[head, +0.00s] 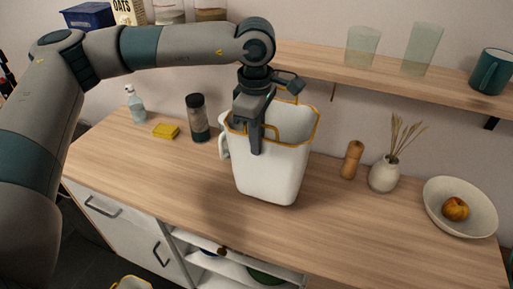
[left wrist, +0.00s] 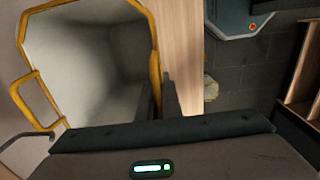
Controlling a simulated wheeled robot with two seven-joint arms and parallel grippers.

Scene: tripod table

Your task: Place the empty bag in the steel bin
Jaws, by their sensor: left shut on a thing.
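The white bag (head: 272,170) with yellow-orange trim and handles is upright and wide open over the middle of the wooden counter. Whether its base touches the counter I cannot tell. My left gripper (head: 257,140) comes down from above and is shut on the bag's near rim. In the left wrist view the bag (left wrist: 85,60) shows a bare, empty inside. My right gripper is not in view. I cannot make out a steel bin in either view.
The counter (head: 130,165) also bears a soap bottle (head: 137,107), yellow sponge (head: 166,131), dark-lidded jar (head: 198,120), wooden mill (head: 351,160), vase (head: 383,174) and fruit bowl (head: 480,222). A shelf (head: 330,66) with glasses runs above. A yellow-rimmed thing (head: 132,284) is cut off at the bottom edge.

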